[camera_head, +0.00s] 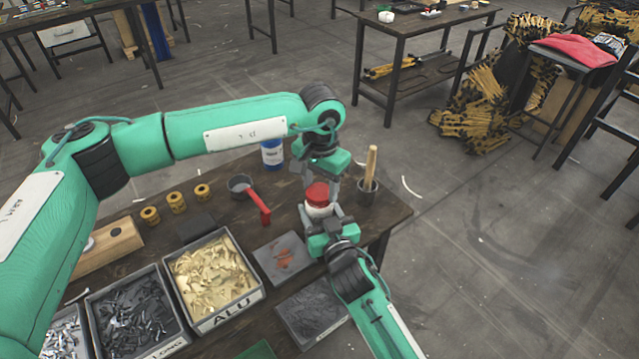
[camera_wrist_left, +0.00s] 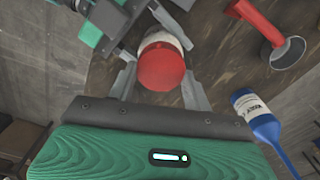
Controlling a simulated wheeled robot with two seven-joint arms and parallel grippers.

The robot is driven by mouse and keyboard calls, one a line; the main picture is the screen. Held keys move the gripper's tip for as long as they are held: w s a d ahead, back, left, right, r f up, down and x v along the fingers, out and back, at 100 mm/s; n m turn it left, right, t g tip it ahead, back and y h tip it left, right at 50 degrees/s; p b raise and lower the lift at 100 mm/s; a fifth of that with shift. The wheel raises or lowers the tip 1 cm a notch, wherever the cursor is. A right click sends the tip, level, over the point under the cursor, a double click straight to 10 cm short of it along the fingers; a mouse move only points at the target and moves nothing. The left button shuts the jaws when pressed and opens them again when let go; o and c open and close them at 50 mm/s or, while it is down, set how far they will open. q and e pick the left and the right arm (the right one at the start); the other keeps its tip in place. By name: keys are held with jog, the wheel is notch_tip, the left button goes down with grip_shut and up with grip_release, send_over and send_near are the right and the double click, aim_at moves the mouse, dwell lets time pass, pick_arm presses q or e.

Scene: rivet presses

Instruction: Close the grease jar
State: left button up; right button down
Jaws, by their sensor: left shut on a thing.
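The grease jar (camera_head: 318,209) is a small white pot at the right part of the workbench, upright. Its red lid (camera_head: 317,192) is on top of it; whether it is fully seated I cannot tell. My left gripper (camera_head: 320,186) comes down from above and is shut on the lid; the left wrist view shows its fingers on either side of the red lid (camera_wrist_left: 162,70). The white jar wall (camera_wrist_left: 160,40) shows just behind the lid there. My right gripper (camera_head: 320,212) reaches in from the front, its fingers flanking and apparently gripping the jar body.
A pot with a wooden handle (camera_head: 369,180) stands close on the right. A blue bottle (camera_head: 272,155) and a grey cup with a red handle (camera_head: 242,187) are behind and left.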

pick_arm(q)
jog(key=shift+m, duration=1.2)
jog(key=o, duration=0.9)
jog(key=shift+o, duration=0.2)
jog(key=shift+r, duration=2.25)
jog(key=shift+c, duration=0.3)
